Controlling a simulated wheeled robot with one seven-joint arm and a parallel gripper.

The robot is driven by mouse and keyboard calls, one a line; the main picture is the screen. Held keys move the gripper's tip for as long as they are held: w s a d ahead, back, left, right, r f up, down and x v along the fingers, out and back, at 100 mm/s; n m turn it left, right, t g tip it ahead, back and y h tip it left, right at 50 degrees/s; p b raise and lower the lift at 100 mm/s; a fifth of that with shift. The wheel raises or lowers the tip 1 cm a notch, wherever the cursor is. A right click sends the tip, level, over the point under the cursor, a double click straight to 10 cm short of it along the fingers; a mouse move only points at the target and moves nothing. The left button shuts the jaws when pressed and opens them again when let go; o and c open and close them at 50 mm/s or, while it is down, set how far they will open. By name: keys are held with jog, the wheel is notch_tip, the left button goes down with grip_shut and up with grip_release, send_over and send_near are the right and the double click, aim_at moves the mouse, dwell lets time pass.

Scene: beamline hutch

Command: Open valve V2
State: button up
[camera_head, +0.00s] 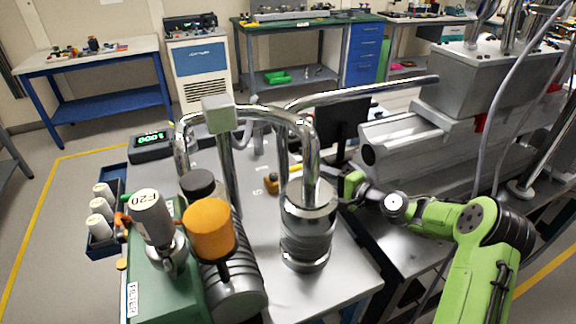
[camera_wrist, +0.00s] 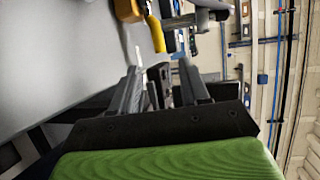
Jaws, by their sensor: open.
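My gripper (camera_wrist: 162,76) is open in the wrist view, its two dark fingers apart with nothing seen held between them. A yellow lever-like bar (camera_wrist: 156,34) lies just beyond the fingertips, apart from them as far as I can tell. An orange-yellow block (camera_wrist: 128,9) is at the top edge beside it. In the head view a small orange-yellow fitting (camera_head: 271,183) sits on the bench, left of my arm's end, with a short yellow bar (camera_head: 296,169) near it. No V2 label is readable, so I cannot confirm which part is the valve. My fingers are largely hidden there behind the steel cylinder.
A shiny steel cylinder (camera_head: 308,225) with bent pipes stands close to my arm's end. A grey post (camera_head: 228,165) and an orange-capped pump (camera_head: 211,232) stand left of it. A large grey beamline housing (camera_head: 425,140) is behind my arm. Some metal bench top (camera_head: 345,265) is clear in front.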

aim_at(298, 169)
jog(key=b+x, duration=0.1)
jog(key=x, duration=1.2)
jog(key=shift+f+b, duration=0.25)
jog(key=shift+b, duration=0.1)
grip_shut()
